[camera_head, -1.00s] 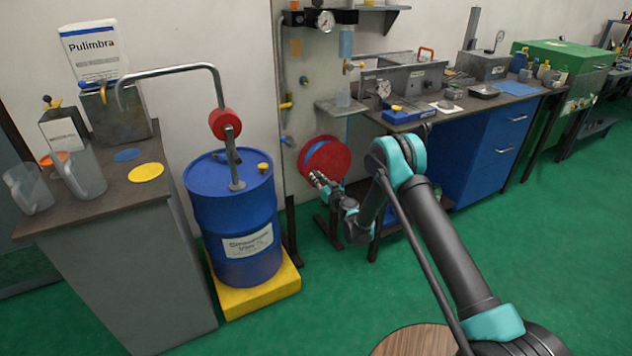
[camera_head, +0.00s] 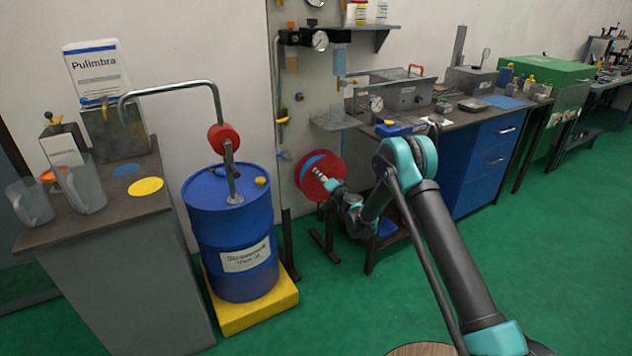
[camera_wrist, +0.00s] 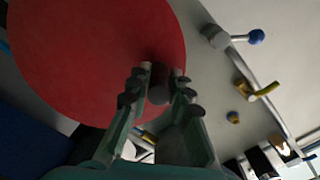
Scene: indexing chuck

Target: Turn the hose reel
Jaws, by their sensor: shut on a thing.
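The hose reel (camera_head: 335,163) is a red disc with a blue part inside, mounted on the upright panel left of the blue cabinet. In the wrist view its red face (camera_wrist: 90,50) fills the upper left. My gripper (camera_head: 318,172) is in front of the reel's face in the head view. In the wrist view my gripper (camera_wrist: 154,82) is shut on a dark grey handle knob (camera_wrist: 158,92) at the reel's edge, with a fingertip on each side. My fingers hide part of the knob.
A blue drum (camera_head: 230,225) with a red hand pump stands on a yellow base (camera_head: 245,312), left of the panel (camera_head: 300,110). A workbench (camera_head: 465,122) with blue drawers is at the right. In the wrist view a blue-ended lever (camera_wrist: 256,37) and a yellow valve handle (camera_wrist: 266,90) lie right of my fingers.

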